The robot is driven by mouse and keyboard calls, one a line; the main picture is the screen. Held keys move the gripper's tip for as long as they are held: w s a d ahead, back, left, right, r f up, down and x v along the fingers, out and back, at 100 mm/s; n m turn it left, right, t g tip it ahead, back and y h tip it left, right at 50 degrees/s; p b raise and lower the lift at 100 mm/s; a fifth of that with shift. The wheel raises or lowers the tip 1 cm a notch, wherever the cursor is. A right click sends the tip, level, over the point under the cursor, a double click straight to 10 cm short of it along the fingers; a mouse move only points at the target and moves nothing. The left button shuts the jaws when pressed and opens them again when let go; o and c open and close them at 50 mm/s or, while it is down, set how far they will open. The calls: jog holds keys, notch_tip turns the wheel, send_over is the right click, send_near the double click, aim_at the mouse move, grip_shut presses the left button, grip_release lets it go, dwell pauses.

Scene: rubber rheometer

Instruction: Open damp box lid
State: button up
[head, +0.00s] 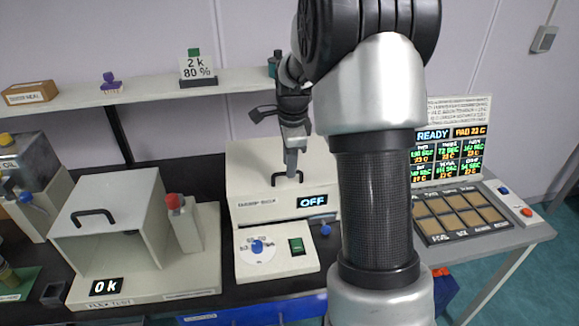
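The damp box (257,208) is a white box on the bench in the middle of the head view, with its name on the front and a display (312,201) reading OFF. Its lid looks closed. A black handle (276,179) sits on the top. My gripper (291,172) points down at this handle, with its fingertips at or just over it. I cannot tell whether the fingers are closed around the handle. My arm hides the right side of the box.
In front is a dial panel (280,262) with a green switch. A shelf (145,92) runs behind. A screen (455,150) reading READY stands right.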

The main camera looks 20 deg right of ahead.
jog(key=shift+w+f, duration=0.15)
jog(key=shift+f, duration=0.55)
grip_shut()
jog(key=shift+r, duration=0.1)
